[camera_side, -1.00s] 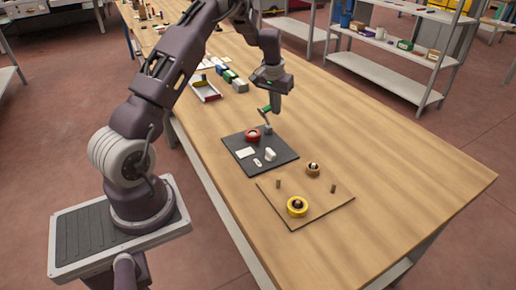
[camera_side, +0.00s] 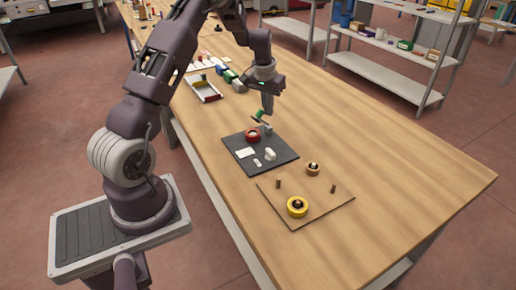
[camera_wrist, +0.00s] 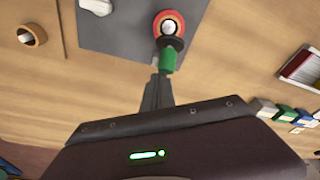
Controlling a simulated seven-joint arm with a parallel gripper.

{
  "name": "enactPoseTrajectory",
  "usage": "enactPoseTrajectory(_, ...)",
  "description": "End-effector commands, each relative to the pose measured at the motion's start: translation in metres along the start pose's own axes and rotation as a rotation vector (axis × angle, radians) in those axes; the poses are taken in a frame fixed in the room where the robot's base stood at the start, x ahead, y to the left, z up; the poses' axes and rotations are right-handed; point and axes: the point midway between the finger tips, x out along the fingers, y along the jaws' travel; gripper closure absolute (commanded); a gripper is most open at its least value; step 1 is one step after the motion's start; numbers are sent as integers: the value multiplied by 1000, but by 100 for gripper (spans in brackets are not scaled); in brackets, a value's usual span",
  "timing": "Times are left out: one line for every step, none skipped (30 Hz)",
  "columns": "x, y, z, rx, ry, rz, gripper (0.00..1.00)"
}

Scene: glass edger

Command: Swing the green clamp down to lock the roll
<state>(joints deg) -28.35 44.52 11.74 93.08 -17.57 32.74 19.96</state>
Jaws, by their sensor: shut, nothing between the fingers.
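The green clamp (camera_side: 260,115) stands at the back edge of the dark plate (camera_side: 278,160), tilted up above the grey post (camera_side: 268,129). The red roll (camera_side: 252,136) sits on the plate beside the post. In the wrist view the green clamp (camera_wrist: 167,60) lies just past my fingertips, with the red roll (camera_wrist: 169,26) beyond it. My gripper (camera_side: 267,113) is shut and empty, pointing down right beside the clamp; it also shows in the wrist view (camera_wrist: 159,80). I cannot tell whether the fingertips touch the clamp.
White pieces (camera_side: 270,154) rest on the dark plate. A tray (camera_side: 206,90) and small boxes (camera_side: 239,85) stand behind. The table's right side is clear.

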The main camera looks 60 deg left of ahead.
Motion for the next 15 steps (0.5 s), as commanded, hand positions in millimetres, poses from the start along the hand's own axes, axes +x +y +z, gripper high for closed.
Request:
enactPoseTrajectory(-1, -1, 1, 0, 1, 0, 100)
enactPoseTrajectory(-1, -1, 2, 0, 1, 0, 100)
enactPoseTrajectory(-2, -2, 2, 0, 1, 0, 100)
enactPoseTrajectory(-2, -2, 3, 0, 2, 0, 100)
enactPoseTrajectory(-2, -3, 4, -1, 1, 0, 100)
enactPoseTrajectory(-2, -3, 4, 0, 1, 0, 100)
enactPoseTrajectory(-3, -3, 4, 0, 1, 0, 100)
enactPoseTrajectory(-4, -3, 3, 0, 2, 0, 100)
enactPoseTrajectory(-7, -3, 2, 0, 2, 0, 100)
enactPoseTrajectory(-10, -3, 2, 0, 2, 0, 100)
enactPoseTrajectory(-13, -3, 1, 0, 3, 0, 100)
enactPoseTrajectory(-18, -3, 0, -1, 4, 0, 100)
enactPoseTrajectory(-21, -3, 0, -1, 3, 0, 100)
enactPoseTrajectory(-24, -3, -1, -2, 3, -1, 100)
enactPoseTrajectory(-28, -3, -2, -2, 3, 0, 100)
